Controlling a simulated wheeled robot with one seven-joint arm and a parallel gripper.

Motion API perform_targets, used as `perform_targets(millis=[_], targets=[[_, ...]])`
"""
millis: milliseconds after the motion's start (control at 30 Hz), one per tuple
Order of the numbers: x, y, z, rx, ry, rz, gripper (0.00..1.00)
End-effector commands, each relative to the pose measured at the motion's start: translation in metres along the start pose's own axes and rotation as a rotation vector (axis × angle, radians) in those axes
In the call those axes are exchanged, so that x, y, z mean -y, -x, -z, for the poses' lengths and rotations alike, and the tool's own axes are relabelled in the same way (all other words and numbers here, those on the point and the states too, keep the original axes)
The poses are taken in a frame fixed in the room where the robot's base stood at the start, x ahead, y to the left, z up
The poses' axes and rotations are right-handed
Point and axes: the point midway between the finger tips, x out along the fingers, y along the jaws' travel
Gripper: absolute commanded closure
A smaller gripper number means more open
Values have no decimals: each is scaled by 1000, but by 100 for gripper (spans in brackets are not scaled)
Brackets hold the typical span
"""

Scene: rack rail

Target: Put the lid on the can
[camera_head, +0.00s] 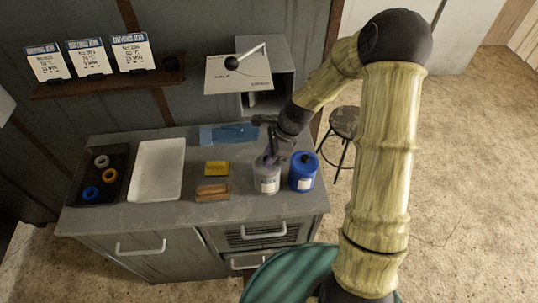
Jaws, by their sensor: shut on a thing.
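A pale grey can (267,183) with a white label stands upright on the worktop, near its right end. My gripper (273,158) is directly over the can's mouth and is shut on a small purplish-grey thing, which appears to be the lid (268,161). The fingers and the lid's edge are small and dark. I cannot tell whether the lid touches the rim or sits level. A blue can (302,174) with a dark blue top stands close to the right of the pale can.
On the grey worktop (230,213) are a yellow sponge (216,168), a brown block (212,192), a white tray (158,170), a dark tray (119,161) with rings, and a blue cloth-like item (228,134). A box with a sign (239,74) stands behind. A stool (344,122) is at right.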

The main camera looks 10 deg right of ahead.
Motion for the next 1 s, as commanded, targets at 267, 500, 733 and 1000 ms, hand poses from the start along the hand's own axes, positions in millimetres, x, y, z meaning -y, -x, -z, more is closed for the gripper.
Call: perform_targets(millis=[267,500,733,1000], targets=[[0,0,0,0,0,0,73],[0,0,0,0,0,0,53],[0,0,0,0,0,0,31],[0,1,0,0,0,0,31]])
